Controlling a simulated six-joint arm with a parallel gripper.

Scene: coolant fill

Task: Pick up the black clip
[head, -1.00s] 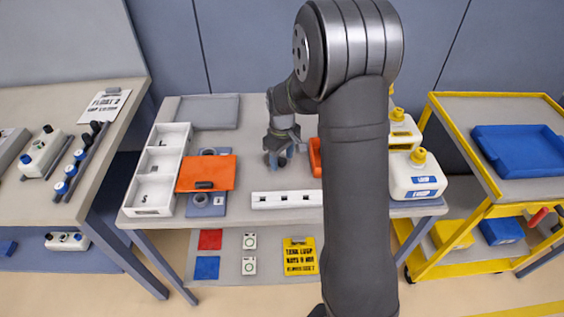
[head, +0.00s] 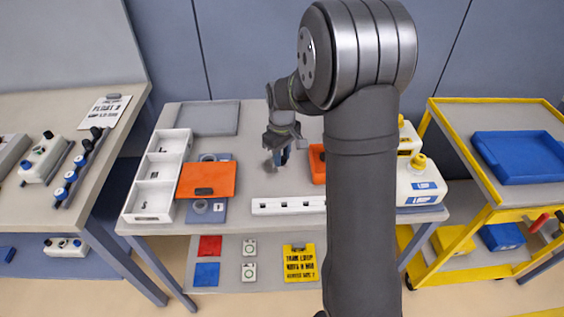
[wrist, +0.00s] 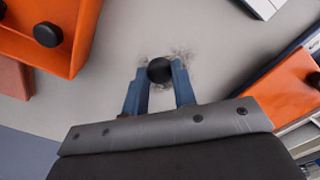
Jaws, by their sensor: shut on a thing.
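My gripper (wrist: 159,75) is shut on a small black piece with a round top, the black clip (wrist: 160,69). Its blue fingers press on the clip from both sides in the wrist view. In the head view my gripper (head: 277,160) is over the middle of the table, between the orange panel and the orange bin. The clip is too small and dark there to make out clearly. Its lower part is hidden in the wrist view, so I cannot tell how far it is above the table.
The orange panel (head: 207,179) has a black handle. The orange bin (head: 317,164) is partly hidden by my arm. A white divided tray (head: 142,202) stands left, a white slotted strip (head: 288,205) in front, a grey tray (head: 208,118) behind. White jugs (head: 419,183) stand right.

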